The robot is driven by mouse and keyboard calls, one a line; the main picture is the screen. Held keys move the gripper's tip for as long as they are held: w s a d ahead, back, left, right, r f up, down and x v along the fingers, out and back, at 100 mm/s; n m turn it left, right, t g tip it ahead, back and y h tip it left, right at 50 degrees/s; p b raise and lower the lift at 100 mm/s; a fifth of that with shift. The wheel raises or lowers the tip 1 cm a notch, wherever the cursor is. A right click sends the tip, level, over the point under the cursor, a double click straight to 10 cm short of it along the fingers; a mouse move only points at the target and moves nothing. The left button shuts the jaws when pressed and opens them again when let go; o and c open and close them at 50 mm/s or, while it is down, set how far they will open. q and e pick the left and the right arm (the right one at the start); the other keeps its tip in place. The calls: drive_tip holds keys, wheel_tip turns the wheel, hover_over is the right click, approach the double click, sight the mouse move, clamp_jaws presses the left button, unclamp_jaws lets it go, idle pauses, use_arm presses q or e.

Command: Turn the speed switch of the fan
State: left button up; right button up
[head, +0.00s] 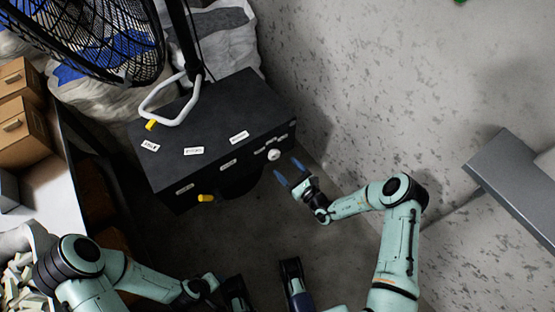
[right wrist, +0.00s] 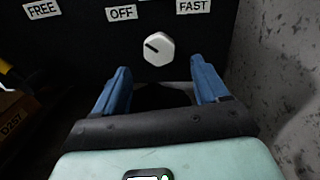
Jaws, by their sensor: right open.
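The fan's black control box (head: 220,110) stands on the floor, with a white speed switch knob (head: 273,155) on its front. In the right wrist view the hexagonal knob (right wrist: 159,48) has a dark pointer mark toward its upper left. Labels OFF (right wrist: 122,13) and FAST (right wrist: 193,7) sit above it. My right gripper (head: 287,170) is open, its blue fingers pointing at the knob. In the right wrist view the fingers (right wrist: 161,75) are spread below and either side of the knob, apart from it. My left gripper (head: 236,291) is low in the head view; its jaws are unclear.
The fan's black cage (head: 95,40) and pole rise at upper left, beside a white tube handle (head: 172,112). A yellow-ended part (head: 205,198) sticks out of the box's front left. A concrete wall (head: 360,90) is close on the right. Boxes (head: 20,130) stand at left.

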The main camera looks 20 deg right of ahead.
sight(276, 157)
use_arm(q)
drive_tip(key=w+f, duration=0.1)
drive_tip(key=w+a+b, duration=0.1)
drive_tip(key=shift+w+a+f+t, duration=0.2)
drive_tip(key=shift+w+f+t, duration=0.1)
drive_tip(key=shift+f+t, duration=0.1)
use_arm(e)
drive_tip(key=x, duration=0.6)
use_arm(q)
drive_tip(key=shift+y, duration=0.3)
use_arm(e)
drive_tip(key=c, duration=1)
